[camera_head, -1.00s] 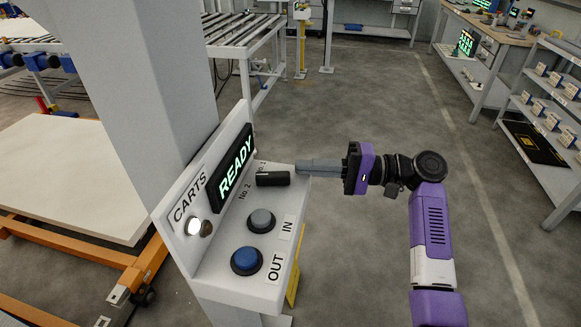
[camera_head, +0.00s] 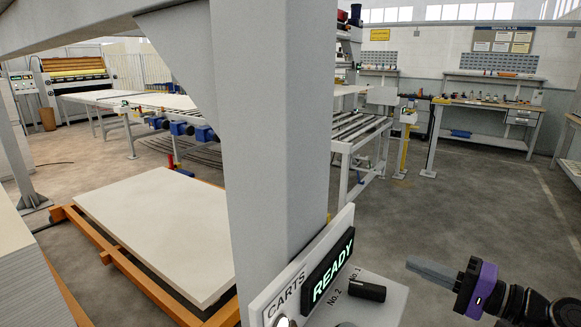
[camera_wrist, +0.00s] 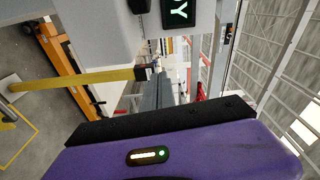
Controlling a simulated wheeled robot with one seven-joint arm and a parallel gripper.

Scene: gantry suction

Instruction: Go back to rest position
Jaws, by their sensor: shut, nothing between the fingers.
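My gripper (camera_head: 432,270) is at the lower right of the head view, with its grey fingers shut and empty, pointing left. It is to the right of the cart control panel (camera_head: 385,306) and apart from it. The panel has a lit READY display (camera_head: 328,272), a CARTS label and a black selector knob (camera_head: 367,290). The panel's lower part is cut off by the frame. In the wrist view the grey fingers (camera_wrist: 167,88) point away from the purple gripper body, and part of the READY display (camera_wrist: 178,12) shows at the top.
A grey column (camera_head: 270,130) stands behind the panel. An orange cart (camera_head: 110,262) carries a pale board (camera_head: 160,228) at left. A roller conveyor (camera_head: 360,128) and a workbench (camera_head: 490,105) stand further back. The floor at right (camera_head: 480,205) is open.

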